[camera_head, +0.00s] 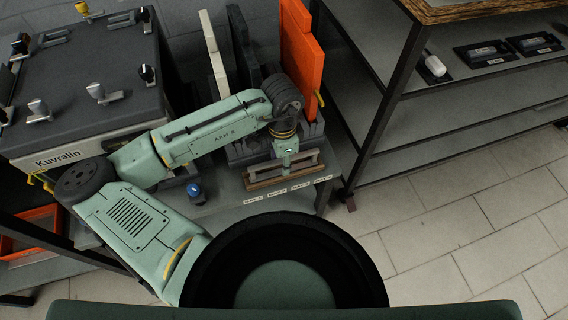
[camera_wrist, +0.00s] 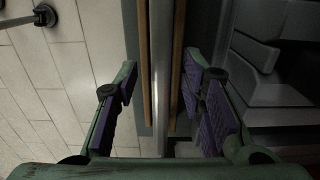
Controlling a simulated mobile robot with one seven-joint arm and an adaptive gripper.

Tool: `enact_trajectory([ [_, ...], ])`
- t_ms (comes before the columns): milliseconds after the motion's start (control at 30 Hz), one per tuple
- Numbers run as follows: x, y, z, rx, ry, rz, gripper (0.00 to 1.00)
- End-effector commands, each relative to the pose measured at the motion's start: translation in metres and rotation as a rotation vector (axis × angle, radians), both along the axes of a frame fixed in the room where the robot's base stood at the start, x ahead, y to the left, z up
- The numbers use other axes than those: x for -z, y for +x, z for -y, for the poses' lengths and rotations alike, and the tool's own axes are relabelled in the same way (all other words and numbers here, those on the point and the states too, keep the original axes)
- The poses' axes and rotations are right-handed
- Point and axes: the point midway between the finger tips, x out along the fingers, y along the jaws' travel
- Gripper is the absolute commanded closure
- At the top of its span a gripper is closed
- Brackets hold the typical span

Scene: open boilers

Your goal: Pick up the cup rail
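The cup rail (camera_head: 262,181) appears as a long bar with brown wooden strips and a grey metal middle, lying along the front edge of the bench. In the wrist view the cup rail (camera_wrist: 162,35) runs from the top edge down between my fingers. My gripper (camera_head: 287,154) is above the rail, pointing down. In the wrist view my gripper (camera_wrist: 160,65) is open, with one purple-padded finger on each side of the rail. Gaps show between the pads and the rail. How deep the fingertips reach beside it is hard to tell.
Orange (camera_head: 300,50) and pale panels (camera_head: 214,60) stand upright in a dark rack behind my gripper. A grey machine (camera_head: 75,90) marked Kuvralin is at left. A blue-topped knob (camera_head: 194,190) sits near the bench front. Shelving (camera_head: 455,90) stands right; tiled floor is clear.

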Motion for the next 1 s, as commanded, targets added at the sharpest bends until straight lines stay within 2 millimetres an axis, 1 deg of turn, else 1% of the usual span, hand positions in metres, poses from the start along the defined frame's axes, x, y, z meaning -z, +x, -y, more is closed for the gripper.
enact_trajectory([
  [33,0.0056,-0.0001,-0.0001,0.000,0.000,0.000,0.63],
  [133,0.0113,0.0000,-0.0001,0.000,0.000,0.000,0.63],
  [367,0.0120,0.0001,0.0000,0.000,0.000,0.001,0.64],
  [900,0.0117,0.0001,0.0002,0.001,-0.001,0.001,1.00],
  [1000,0.0117,0.0001,0.0002,0.001,-0.001,0.001,1.00],
])
